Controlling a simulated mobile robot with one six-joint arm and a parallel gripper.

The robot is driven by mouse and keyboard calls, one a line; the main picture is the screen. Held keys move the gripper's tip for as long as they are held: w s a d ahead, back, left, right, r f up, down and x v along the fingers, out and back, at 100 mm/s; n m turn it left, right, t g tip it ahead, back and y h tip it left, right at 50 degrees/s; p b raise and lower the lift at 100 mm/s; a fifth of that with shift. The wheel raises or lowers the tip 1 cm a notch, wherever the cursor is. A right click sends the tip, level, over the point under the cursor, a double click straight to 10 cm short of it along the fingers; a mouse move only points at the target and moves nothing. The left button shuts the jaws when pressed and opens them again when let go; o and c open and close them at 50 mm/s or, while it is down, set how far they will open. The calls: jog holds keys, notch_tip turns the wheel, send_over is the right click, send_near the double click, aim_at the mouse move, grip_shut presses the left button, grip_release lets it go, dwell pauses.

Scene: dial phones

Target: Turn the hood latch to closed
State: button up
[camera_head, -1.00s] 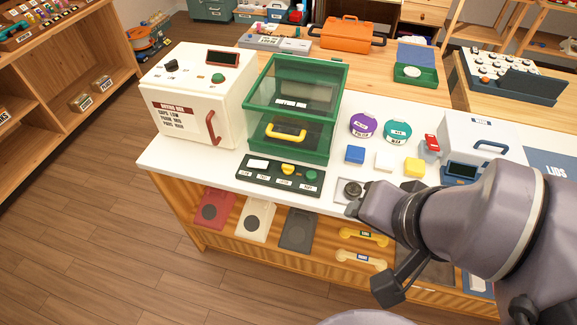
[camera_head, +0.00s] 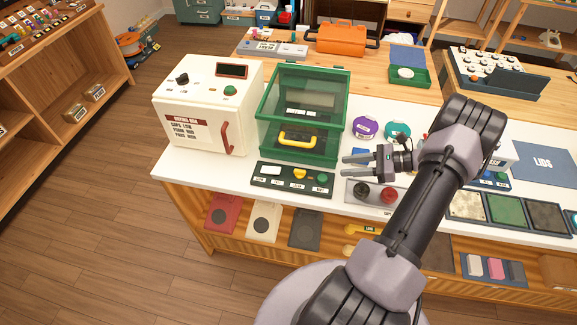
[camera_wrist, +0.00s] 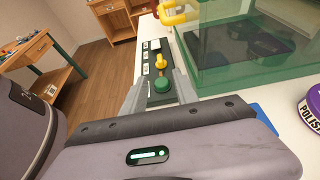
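The hood (camera_head: 304,115) is a green-framed clear case with a yellow handle (camera_head: 296,138) on its front. A dark control panel (camera_head: 290,190) lies on the white bench before it. The panel bears a white piece (camera_head: 271,169), a yellow knob (camera_head: 299,174) and a green button (camera_head: 321,178). The yellow knob (camera_wrist: 161,63) and green button (camera_wrist: 161,85) also show in the wrist view. Which part is the latch, I cannot tell for sure; the panel's labels are too small to read. My gripper (camera_head: 346,168) is open and empty, right of the panel, fingers pointing left toward it.
A white drying box (camera_head: 205,110) with a red handle stands left of the hood. Purple (camera_head: 365,128) and teal (camera_head: 397,131) round pots stand right of it. A tray with a black knob (camera_head: 361,190) and a red knob (camera_head: 389,195) lies near my gripper.

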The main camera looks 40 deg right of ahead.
aim_at(301, 170)
jog(key=b+x, duration=0.2)
jog(key=x, duration=1.3)
jog(key=shift+f, duration=0.1)
jog(key=shift+c, duration=0.2)
grip_shut()
